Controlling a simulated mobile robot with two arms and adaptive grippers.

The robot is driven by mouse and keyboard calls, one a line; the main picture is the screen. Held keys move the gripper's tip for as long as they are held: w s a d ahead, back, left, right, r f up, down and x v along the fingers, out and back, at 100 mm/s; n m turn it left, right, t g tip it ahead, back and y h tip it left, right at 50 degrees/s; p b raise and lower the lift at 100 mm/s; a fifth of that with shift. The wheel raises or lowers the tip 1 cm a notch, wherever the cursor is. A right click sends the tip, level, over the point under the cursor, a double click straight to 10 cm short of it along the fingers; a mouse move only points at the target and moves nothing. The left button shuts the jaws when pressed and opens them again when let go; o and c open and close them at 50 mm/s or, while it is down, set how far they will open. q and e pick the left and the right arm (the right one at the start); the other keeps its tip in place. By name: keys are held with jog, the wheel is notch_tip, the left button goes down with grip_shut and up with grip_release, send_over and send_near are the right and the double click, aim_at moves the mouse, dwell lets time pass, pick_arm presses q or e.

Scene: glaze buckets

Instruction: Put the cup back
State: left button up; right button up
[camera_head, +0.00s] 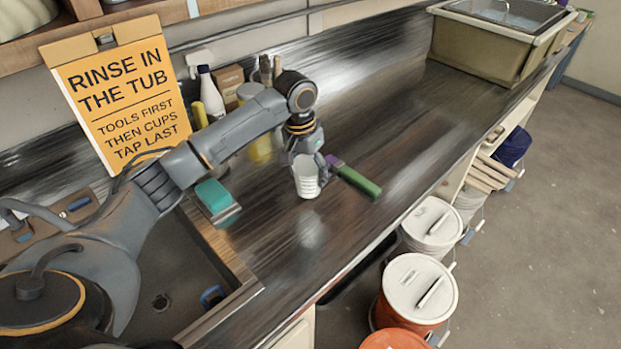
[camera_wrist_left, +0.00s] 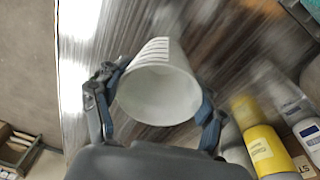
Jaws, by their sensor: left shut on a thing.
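A white cup (camera_head: 306,181) with dark markings on its side is held by my left gripper (camera_head: 308,160) over the metal counter. In the left wrist view the cup (camera_wrist_left: 158,90) sits between the two blue-grey fingers (camera_wrist_left: 155,105), its open mouth facing the camera. The gripper is shut on it. A pale reflection shows on the counter below the cup, and I cannot tell exactly how high it is held. My right gripper is not seen.
A green-handled tool (camera_head: 358,181) lies close right of the cup. Bottles (camera_head: 210,93) stand behind my arm, by an orange sign (camera_head: 118,92). A tub (camera_head: 490,45) is at the far end; the counter between is clear.

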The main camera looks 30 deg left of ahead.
pick_arm(q)
jog(key=shift+w+a+f, duration=0.15)
jog(key=shift+w+f, duration=0.65)
jog(key=shift+f, duration=0.15)
jog(key=shift+w+a+f+p, duration=0.1)
jog(key=shift+w+f+p, duration=0.05)
jog(key=shift+f+p, duration=0.25)
notch_tip(320, 180, down, 2)
jog(key=shift+f+p, duration=0.1)
jog(key=shift+p, duration=0.4)
jog(key=shift+f, duration=0.25)
jog(key=shift+f, duration=0.15)
jog(key=o, duration=1.8)
